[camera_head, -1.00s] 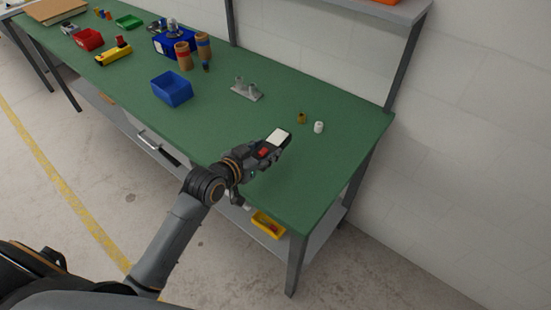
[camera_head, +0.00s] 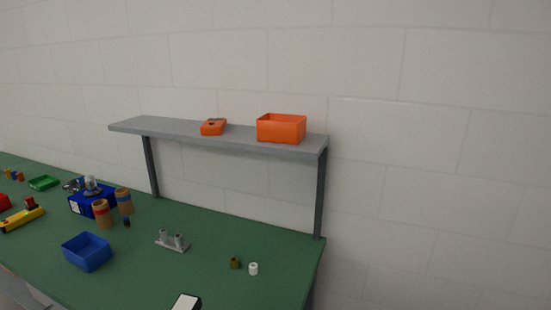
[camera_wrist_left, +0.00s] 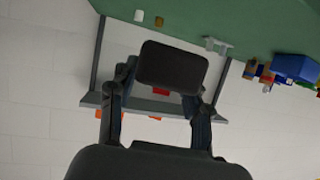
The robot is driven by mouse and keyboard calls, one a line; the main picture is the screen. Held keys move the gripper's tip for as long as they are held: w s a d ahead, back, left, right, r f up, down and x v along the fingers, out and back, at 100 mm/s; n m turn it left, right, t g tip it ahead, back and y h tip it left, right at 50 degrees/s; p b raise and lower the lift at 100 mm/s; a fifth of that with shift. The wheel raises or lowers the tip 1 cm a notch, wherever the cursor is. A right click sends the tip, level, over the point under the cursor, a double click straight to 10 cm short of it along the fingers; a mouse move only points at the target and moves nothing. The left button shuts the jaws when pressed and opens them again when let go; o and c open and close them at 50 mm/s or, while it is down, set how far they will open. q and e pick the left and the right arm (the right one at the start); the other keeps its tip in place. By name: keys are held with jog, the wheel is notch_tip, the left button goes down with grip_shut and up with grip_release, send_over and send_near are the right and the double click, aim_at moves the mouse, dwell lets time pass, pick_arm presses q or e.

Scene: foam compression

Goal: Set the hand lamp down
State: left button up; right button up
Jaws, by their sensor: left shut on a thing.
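The hand lamp is a dark, rounded block in the left wrist view (camera_wrist_left: 172,67), with a small red part behind its lower edge. In the head view only its pale face and dark rim (camera_head: 186,302) show at the bottom edge, in front of the green bench top (camera_head: 215,280). My left gripper (camera_wrist_left: 160,84) has a finger on each side of the lamp and is shut on it. The gripper itself is below the head view. I cannot tell whether the lamp touches the bench. My right gripper is in neither view.
A brown-yellow cap (camera_head: 235,263) and a white cap (camera_head: 253,268) stand near the bench's right end. A grey two-post fixture (camera_head: 173,241) and a blue bin (camera_head: 87,252) are further left. A grey shelf (camera_head: 225,137) bears an orange bin (camera_head: 281,128).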

pick_arm(q)
jog(key=shift+w+a+r+m+h+p, duration=0.1)
jog(key=shift+a+m+h+p, duration=0.1)
jog(key=shift+a, duration=0.35)
jog(key=shift+w+a+r+m+h+p, duration=0.1)
jog(key=shift+a+p, duration=0.1)
jog(key=shift+a, duration=0.3)
jog(key=shift+w+a+r+h, duration=0.1)
jog(key=shift+a+r+h, duration=0.2)
jog(key=shift+a, duration=0.3)
